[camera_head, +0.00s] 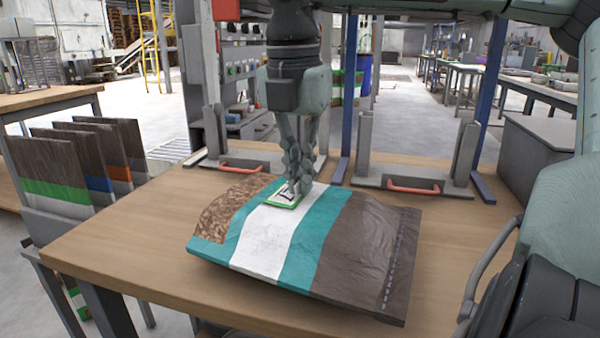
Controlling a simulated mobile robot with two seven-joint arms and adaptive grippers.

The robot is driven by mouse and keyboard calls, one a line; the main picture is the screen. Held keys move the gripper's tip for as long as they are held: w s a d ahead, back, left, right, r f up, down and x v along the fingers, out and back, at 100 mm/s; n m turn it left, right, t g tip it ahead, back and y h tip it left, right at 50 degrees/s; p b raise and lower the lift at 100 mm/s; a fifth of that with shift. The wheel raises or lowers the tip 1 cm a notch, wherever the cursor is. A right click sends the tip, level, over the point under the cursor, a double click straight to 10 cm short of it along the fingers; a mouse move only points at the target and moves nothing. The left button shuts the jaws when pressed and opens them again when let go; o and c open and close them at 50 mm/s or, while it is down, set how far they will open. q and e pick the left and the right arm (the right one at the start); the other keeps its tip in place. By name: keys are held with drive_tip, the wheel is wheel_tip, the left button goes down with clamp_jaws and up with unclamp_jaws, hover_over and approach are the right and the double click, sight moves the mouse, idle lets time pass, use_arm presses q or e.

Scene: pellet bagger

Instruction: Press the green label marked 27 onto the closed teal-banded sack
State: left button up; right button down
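The teal-banded sack (265,247) lies flat on the wooden table, brown with teal and white bands and a patch of brown pellets pictured at its left. Its stitched edge is at the right. The green label (272,205), white with a green border, lies flat against the sack's upper middle, over the white band. Its number cannot be read, partly hidden by the fingers. My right gripper (297,188) points down from above, fingers together, tips touching the label's top face. I cannot tell whether they pinch it. My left gripper is not in view.
The table (130,240) is clear left of the sack. Behind the sack stand two grey bases with orange handles (413,187) and blue posts (489,95). Several banded sacks (105,150) stand in a rack at the left. A grey cabinet (535,155) stands at the right.

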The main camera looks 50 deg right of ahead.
sight(296, 184)
drive_tip(key=shift+f, duration=0.25)
idle(0.5)
drive_tip(key=c, duration=1.6)
unclamp_jaws()
drive_tip(key=shift+c, duration=0.2)
drive_tip(key=shift+r, duration=0.1)
wheel_tip(296, 184, up, 12)
drive_tip(key=a, duration=0.1)
drive_tip(key=shift+s, duration=0.15)
drive_tip(key=shift+a, duration=0.1)
